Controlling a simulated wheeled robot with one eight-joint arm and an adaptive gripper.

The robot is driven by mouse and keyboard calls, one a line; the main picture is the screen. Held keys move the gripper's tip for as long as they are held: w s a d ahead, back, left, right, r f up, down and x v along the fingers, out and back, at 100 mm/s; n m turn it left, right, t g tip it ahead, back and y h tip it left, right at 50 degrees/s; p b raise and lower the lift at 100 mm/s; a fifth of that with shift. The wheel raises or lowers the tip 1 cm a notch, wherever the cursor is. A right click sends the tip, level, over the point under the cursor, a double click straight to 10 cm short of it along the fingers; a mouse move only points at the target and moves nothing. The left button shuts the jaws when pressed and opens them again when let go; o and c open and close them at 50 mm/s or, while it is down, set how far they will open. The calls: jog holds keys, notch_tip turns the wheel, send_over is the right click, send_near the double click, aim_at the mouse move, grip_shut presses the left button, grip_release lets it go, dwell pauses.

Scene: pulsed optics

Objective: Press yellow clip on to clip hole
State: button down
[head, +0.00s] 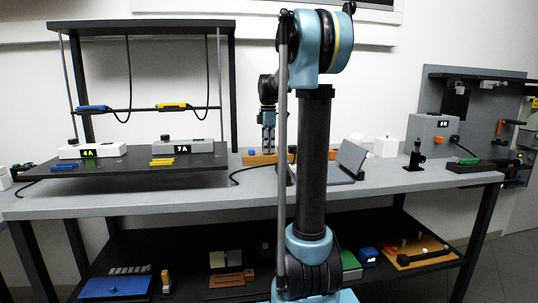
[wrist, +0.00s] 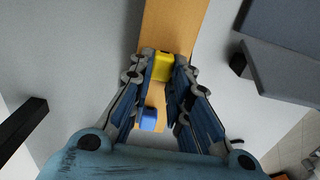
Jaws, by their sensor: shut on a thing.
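My gripper (wrist: 162,72) is shut on the yellow clip (wrist: 162,66), which sits between the fingertips in the wrist view. A wooden strip (wrist: 167,25) lies directly under the gripper; it also shows on the bench in the head view (head: 258,160). A blue clip (wrist: 148,118) is on the strip, between the fingers in the picture but not held. In the head view my gripper (head: 268,147) points down at the strip, partly behind my arm. The yellow clip is hidden there. I cannot make out the clip hole, nor whether the yellow clip touches the strip.
A dark angled panel (head: 350,158) stands to the right of the strip. A black shelf (head: 120,163) with boxes labelled 4A (head: 88,150) and 7A (head: 183,147) is at the left. A grey box (head: 433,135) stands at the right. The bench front (head: 215,197) is clear.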

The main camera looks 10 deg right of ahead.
jog(key=shift+r, duration=0.1)
jog(key=shift+w+r, duration=0.1)
jog(key=shift+r, duration=2.95)
jog(key=shift+s+r+m, duration=0.2)
jog(key=shift+s+m, duration=0.1)
jog(key=shift+s, duration=0.3)
jog(key=shift+s+r+m, duration=0.15)
jog(key=shift+s+m, duration=0.15)
jog(key=shift+s, duration=0.25)
